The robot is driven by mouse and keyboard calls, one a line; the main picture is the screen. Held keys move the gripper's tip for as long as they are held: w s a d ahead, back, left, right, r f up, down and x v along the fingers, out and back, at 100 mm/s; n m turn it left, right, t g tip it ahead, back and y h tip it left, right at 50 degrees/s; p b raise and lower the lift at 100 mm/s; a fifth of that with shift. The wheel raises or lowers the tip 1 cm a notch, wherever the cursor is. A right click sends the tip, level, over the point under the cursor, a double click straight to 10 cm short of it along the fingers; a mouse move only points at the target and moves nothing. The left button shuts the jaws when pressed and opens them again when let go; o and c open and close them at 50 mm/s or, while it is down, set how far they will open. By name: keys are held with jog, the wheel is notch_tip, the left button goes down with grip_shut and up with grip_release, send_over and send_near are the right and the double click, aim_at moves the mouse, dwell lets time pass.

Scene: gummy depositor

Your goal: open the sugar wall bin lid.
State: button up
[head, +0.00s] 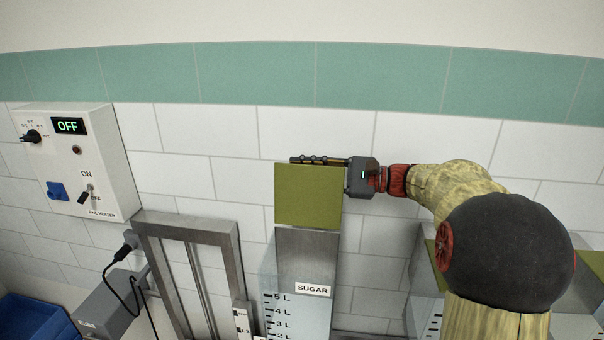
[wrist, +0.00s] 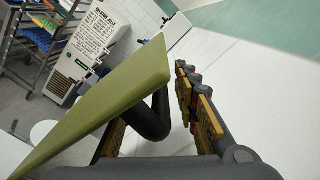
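The sugar wall bin (head: 303,312) is a clear, litre-marked container with a SUGAR label, at the lower middle of the head view. Its flat olive-green lid (head: 308,197) shows broad-face on above a grey metal panel; its exact tilt is hard to tell. My gripper (head: 300,160) comes in from the right, with its fingers lying along the lid's far top edge. In the wrist view the lid (wrist: 125,85) is a slanted green slab crossing in front of one finger. The fingers of my gripper (wrist: 170,90) are apart, with a visible gap and nothing clamped between them.
A rail heater control box (head: 75,160) reading OFF hangs on the tiled wall at left. A metal frame (head: 190,235) stands left of the bin. Another bin (head: 425,295) sits to the right, partly behind my arm. A blue tray (head: 35,320) is at lower left.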

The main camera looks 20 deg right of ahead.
jog(key=shift+c, duration=1.2)
jog(key=shift+r, duration=0.1)
grip_shut()
jog(key=shift+r, duration=0.15)
